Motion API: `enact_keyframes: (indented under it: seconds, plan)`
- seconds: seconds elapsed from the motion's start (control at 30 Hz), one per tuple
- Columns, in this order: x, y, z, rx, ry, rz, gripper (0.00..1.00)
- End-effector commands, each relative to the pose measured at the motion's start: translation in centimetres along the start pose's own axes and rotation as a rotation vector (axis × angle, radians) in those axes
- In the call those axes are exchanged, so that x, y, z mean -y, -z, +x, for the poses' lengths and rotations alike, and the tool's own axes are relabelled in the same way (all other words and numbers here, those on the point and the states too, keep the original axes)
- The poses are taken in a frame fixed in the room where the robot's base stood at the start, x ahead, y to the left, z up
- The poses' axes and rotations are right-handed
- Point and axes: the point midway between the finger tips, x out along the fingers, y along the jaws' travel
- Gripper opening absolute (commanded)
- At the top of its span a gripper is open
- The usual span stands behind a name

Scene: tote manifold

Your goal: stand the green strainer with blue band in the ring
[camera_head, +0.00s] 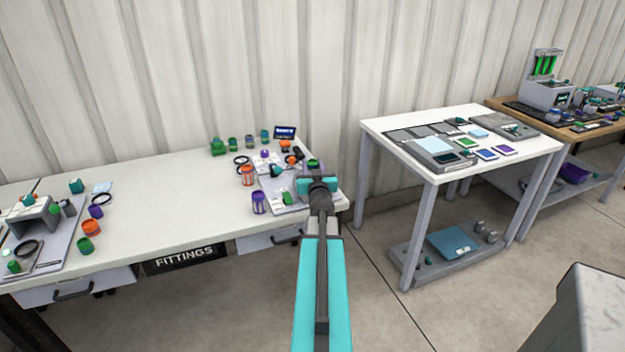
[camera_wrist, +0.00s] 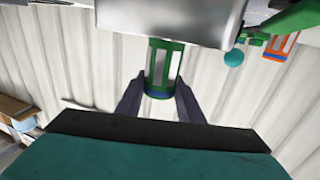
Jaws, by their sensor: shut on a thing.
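The green strainer with blue band (camera_wrist: 164,66) is between the two fingers of my gripper (camera_wrist: 159,98) in the wrist view. The blue band is at the end nearest the fingers, and the other end is close to a big grey block (camera_wrist: 170,18); I cannot tell whether they touch. In the head view my gripper (camera_head: 303,186) is over the right end of the fittings table and hides the held strainer from clear view. I cannot tell which ring is the task's; a black ring (camera_head: 241,160) lies on the table left of my gripper.
An orange strainer (camera_head: 248,176) and a purple strainer (camera_head: 259,203) stand left of my gripper. Several small fittings line the table's back edge. The middle of the white table (camera_head: 165,215) is clear. A second table (camera_head: 450,115) stands to the right across a gap.

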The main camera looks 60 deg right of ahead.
Motion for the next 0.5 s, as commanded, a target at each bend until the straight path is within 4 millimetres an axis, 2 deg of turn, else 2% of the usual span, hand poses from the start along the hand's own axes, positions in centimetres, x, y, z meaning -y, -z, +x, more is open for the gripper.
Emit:
enact_keyframes:
  seconds: [0.27,0.5]
  plan:
    - [0.0,-0.1,0.0,0.0,0.0,0.0,0.12]
    - [0.0,-2.5,0.0,0.001,0.001,0.001,0.12]
